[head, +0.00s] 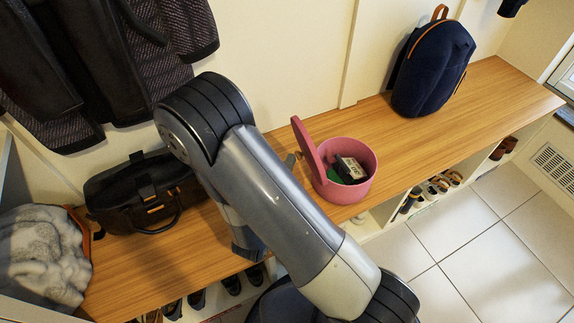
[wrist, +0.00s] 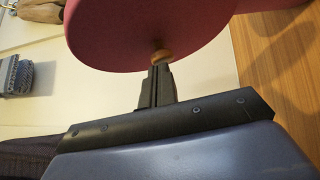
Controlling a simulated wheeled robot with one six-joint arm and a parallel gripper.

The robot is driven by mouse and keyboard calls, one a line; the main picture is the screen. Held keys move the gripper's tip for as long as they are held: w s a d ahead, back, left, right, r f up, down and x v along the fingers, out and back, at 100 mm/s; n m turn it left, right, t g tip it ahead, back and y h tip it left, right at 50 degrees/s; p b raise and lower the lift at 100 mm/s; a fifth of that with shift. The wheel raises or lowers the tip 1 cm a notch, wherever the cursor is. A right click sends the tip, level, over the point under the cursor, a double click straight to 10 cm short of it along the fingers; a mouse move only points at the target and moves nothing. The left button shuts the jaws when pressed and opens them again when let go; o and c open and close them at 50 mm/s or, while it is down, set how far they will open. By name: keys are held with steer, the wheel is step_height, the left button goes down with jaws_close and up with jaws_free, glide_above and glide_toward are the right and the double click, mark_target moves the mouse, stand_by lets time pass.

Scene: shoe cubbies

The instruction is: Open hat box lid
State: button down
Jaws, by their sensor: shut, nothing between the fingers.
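The pink hat box (head: 358,192) stands on the wooden bench top with its mouth uncovered. Its round lid (head: 308,150) stands steeply tilted up at the box's left side. In the wrist view the lid (wrist: 140,25) fills the top, with a small tan knob (wrist: 161,56) on its face. My gripper (wrist: 158,70) is shut and empty, its fingertips right by the knob; I cannot tell if they touch. In the head view my arm hides most of the gripper. Inside the box are a green thing (head: 334,175) and a black-and-white thing (head: 350,169).
On the bench (head: 420,140), a navy backpack (head: 432,68) leans at the wall to the right. A black bag (head: 144,195) and a grey furry item (head: 42,260) sit at the left. Dark coats (head: 100,60) hang above. Bench between box and backpack is clear.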

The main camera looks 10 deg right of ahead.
steer(key=shift+w+d+r+m+g+y, duration=0.15)
steer(key=shift+d+r+m+g+y, duration=0.15)
steer(key=shift+d+r+m+g, duration=0.55)
